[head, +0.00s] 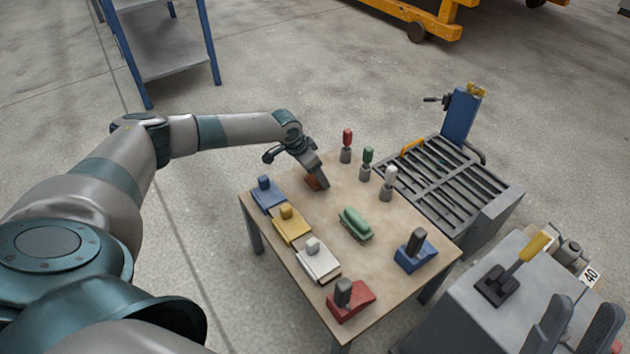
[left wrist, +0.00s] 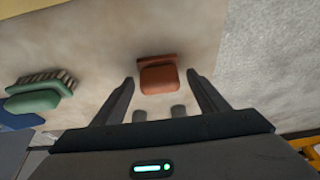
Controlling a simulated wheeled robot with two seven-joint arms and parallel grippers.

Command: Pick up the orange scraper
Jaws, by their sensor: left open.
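The orange scraper (head: 313,183) lies on the table near its far left corner, partly hidden by my left gripper (head: 318,176) in the head view. In the left wrist view the scraper (left wrist: 158,76) shows as an orange-brown block with a thin bar along its upper edge. It lies ahead, between the two spread fingers of my left gripper (left wrist: 160,84). The left gripper is open; I cannot tell whether it touches the scraper. My right gripper (head: 582,312) is at the lower right, its two dark fingers apart, with nothing seen between them.
Blue (head: 268,197), yellow (head: 291,225) and white (head: 318,262) blocks line the table's left edge. A red block (head: 350,300), a green brush (head: 355,225) and a blue block (head: 415,252) stand nearby. Several handled tools (head: 347,147) stand behind. A slatted bench (head: 455,190) adjoins the right.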

